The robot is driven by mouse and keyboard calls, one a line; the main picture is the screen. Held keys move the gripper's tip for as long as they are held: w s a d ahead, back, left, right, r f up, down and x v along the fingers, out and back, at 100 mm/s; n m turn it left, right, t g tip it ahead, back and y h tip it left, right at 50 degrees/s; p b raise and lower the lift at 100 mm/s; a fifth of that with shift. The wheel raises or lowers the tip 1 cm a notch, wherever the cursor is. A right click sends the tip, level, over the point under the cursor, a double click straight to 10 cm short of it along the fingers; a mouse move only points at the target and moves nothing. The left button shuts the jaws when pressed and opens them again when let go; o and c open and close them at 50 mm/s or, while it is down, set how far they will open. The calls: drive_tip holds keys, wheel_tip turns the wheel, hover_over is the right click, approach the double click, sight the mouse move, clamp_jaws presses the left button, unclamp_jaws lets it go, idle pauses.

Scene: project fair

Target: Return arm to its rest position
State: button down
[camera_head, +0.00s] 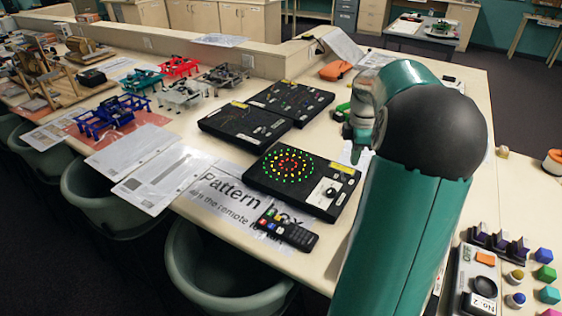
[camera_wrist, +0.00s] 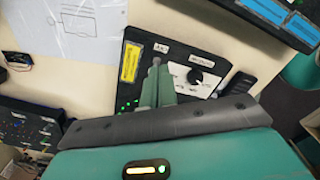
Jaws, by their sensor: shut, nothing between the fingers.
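My teal arm rises through the right of the head view, its dark round joint covering part of the table. My gripper (camera_head: 356,155) points down beyond the upper right corner of the pattern box (camera_head: 272,188), a black box with rings of green, yellow and red lights and a white dial panel. In the wrist view the teal fingers of my gripper (camera_wrist: 156,65) are together with nothing between them. They overlap the picture of the pattern box (camera_wrist: 131,88), between its yellow label and its dial. I cannot tell their exact height above it.
A black remote (camera_head: 287,234) lies on the printed sheet in front of the pattern box. Two more black boxes (camera_head: 245,127) (camera_head: 290,101) stand behind it. An orange item (camera_head: 335,70) lies farther back. Coloured blocks (camera_head: 545,273) are at the lower right. Green chairs (camera_head: 220,270) line the table's front.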

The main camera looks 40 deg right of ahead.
drive_tip(key=w+a+r+m+t+h, duration=0.15)
drive_tip(key=a+r, duration=0.25)
drive_tip(key=a, duration=0.7)
drive_tip(key=w+a+r+m, duration=0.1)
drive_tip(key=a+r+m, duration=0.2)
drive_tip(key=a, duration=0.8)
drive_tip(key=s+a+m+t, duration=0.2)
drive_tip(key=s+a, duration=0.3)
drive_tip(key=a, duration=0.4)
drive_tip(key=s+a+m+t+y, duration=0.1)
drive_tip(key=s+a+m, duration=0.3)
drive_tip(key=a, duration=0.6)
drive_tip(key=shift+s+f+t, duration=0.35)
drive_tip(key=shift+s+t, duration=0.2)
drive_tip(key=shift+s, duration=0.5)
drive_tip(key=shift+y, duration=0.25)
